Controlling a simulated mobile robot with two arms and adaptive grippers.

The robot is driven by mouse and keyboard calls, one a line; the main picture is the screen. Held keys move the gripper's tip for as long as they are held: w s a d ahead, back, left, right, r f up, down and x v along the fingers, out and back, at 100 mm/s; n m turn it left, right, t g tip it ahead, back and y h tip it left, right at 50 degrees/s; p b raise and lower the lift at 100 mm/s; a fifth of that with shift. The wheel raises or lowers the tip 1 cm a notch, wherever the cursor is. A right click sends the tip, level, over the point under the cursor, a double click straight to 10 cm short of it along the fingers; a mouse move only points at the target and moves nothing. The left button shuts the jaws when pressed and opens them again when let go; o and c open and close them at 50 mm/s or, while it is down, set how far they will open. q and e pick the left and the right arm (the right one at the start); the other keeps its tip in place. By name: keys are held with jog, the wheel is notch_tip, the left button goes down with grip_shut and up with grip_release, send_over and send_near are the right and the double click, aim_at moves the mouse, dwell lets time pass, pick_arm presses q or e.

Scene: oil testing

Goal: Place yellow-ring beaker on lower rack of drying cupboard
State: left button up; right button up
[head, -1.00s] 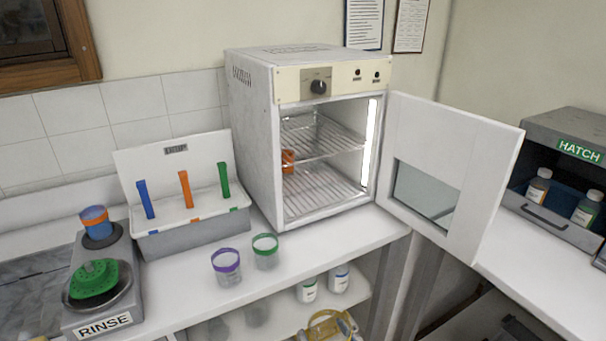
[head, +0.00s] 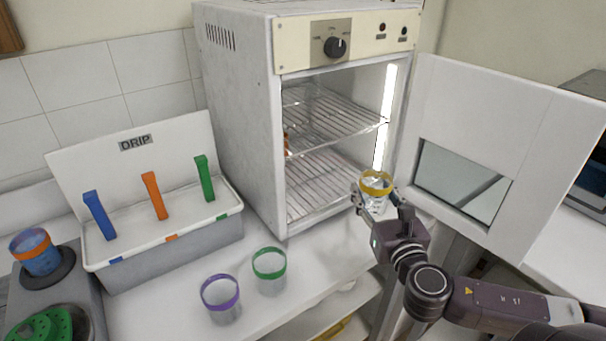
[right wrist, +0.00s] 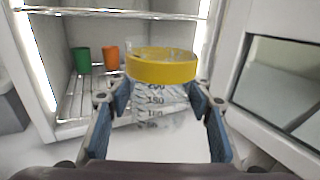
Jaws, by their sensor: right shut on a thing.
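The clear beaker with a yellow ring (head: 376,182) is upright between the fingers of my right gripper (head: 381,199), which is shut on it. It is held just outside the front opening of the drying cupboard (head: 236,130), near the open door. In the right wrist view the yellow ring (right wrist: 162,66) and printed scale face the camera, with the cupboard interior behind. The lower rack (head: 322,182) is a wire shelf below the upper rack (head: 335,120). My left gripper is out of view.
A green cup (right wrist: 82,60) and an orange cup (right wrist: 111,58) stand on the lower rack, toward the left. The open door (head: 500,140) borders the right side. Purple-ring (head: 221,298) and green-ring (head: 269,270) beakers stand on the counter. A drip rack (head: 165,250) is at left.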

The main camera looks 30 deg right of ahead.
jog(key=shift+w+d+r, duration=0.25)
jog(key=shift+d+r, duration=0.1)
jog(key=shift+d, duration=0.15)
jog(key=shift+w+d+r+h, duration=0.1)
jog(key=shift+w+d+h, duration=0.05)
jog(key=shift+w+h, duration=0.15)
jog(key=w+p, duration=0.1)
jog(key=w, duration=0.5)
jog(key=w+a+f+p, duration=0.1)
jog(key=w, duration=0.6)
jog(key=w+f+p, duration=0.1)
jog(key=w, duration=0.5)
jog(key=shift+w+a, duration=0.25)
jog(key=shift+a, duration=0.1)
notch_tip(320, 180, down, 5)
jog(key=shift+s+r, duration=0.1)
jog(key=shift+s, duration=0.05)
jog(key=shift+w, duration=0.2)
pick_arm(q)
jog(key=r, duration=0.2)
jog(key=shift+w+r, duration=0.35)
pick_arm(e)
jog(key=shift+f, duration=0.2)
